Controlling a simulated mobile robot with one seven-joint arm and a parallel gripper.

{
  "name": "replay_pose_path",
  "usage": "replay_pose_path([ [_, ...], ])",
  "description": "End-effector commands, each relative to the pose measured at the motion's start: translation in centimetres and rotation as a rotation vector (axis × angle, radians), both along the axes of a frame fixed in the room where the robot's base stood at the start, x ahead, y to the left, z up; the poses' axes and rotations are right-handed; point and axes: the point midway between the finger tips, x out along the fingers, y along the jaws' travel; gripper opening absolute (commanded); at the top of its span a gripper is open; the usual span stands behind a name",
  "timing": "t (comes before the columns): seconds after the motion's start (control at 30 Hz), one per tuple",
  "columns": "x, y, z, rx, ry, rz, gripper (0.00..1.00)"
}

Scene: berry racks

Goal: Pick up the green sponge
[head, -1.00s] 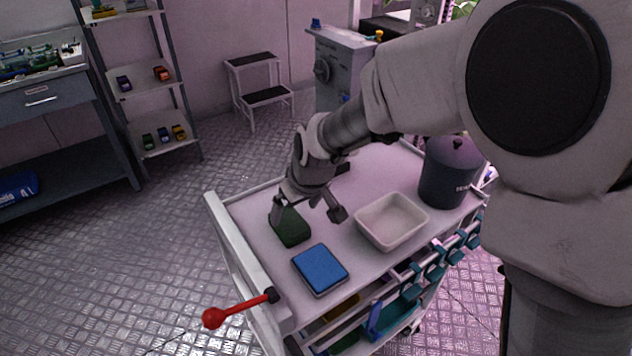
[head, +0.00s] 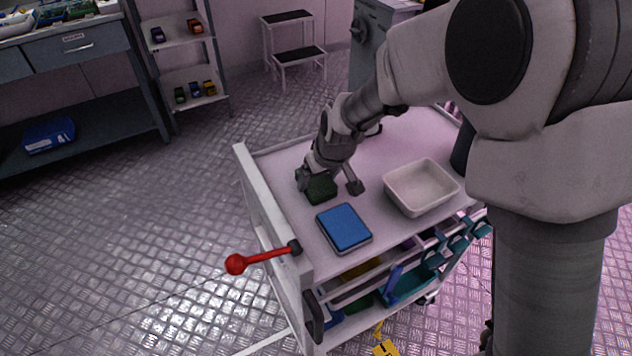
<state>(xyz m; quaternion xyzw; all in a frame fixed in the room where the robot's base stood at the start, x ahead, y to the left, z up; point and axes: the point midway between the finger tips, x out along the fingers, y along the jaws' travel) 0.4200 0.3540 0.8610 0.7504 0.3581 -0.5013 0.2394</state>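The green sponge (head: 322,189) is a small dark green block lying on the cart top (head: 290,160), near its left edge. My gripper (head: 330,184) is above and around it, with one finger at the sponge's left side and the other apart from it on the right. The fingers are spread wide. Part of the sponge is hidden behind the gripper.
A blue flat box (head: 343,227) lies just in front of the sponge. A white tray (head: 421,187) stands to the right, with a dark pot (head: 461,152) partly hidden behind my arm. A red-knobbed lever (head: 236,264) sticks out from the cart's left corner.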

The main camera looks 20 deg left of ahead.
Motion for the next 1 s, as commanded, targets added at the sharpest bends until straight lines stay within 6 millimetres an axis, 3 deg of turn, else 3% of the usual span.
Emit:
replay_pose_path([
  [0.03,0.0,0.0,0.0,0.0,0.0,0.0,0.71],
  [0.3,0.0,0.0,0.0,0.0,0.0,0.0,0.23],
  [0.33,0.0,0.0,0.0,0.0,0.0,0.0,0.2],
  [0.67,0.0,0.0,0.9,0.002,-0.002,0.001,0.2],
  [0.9,0.1,0.1,4.6,0.003,-0.004,0.001,0.2],
  [1.0,0.4,-2.0,5.3,0.001,0.0,-0.007,0.2],
])
